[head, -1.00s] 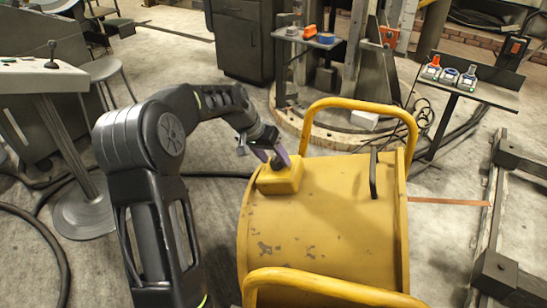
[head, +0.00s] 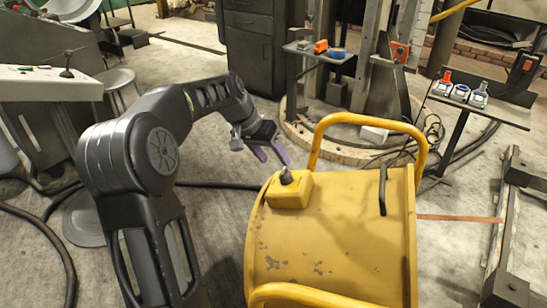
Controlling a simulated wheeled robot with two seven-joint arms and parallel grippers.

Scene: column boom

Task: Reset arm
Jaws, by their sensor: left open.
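My left arm comes in from the left, and its gripper (head: 270,154) hangs in the air just up and left of a yellow box with a dark knob (head: 289,190). The gripper is open, with purple fingers apart and nothing between them. The box sits on the left edge of a large yellow drum-shaped body (head: 335,240) with yellow tube rails. A dark handle (head: 383,190) stands on the drum's right part. My right gripper is not in view.
A small shelf (head: 318,52) with orange and blue items stands behind. A narrow side table (head: 480,108) with several small bottles is at right. A grey console (head: 50,88) and stool (head: 115,78) stand at left. Cables lie on the floor.

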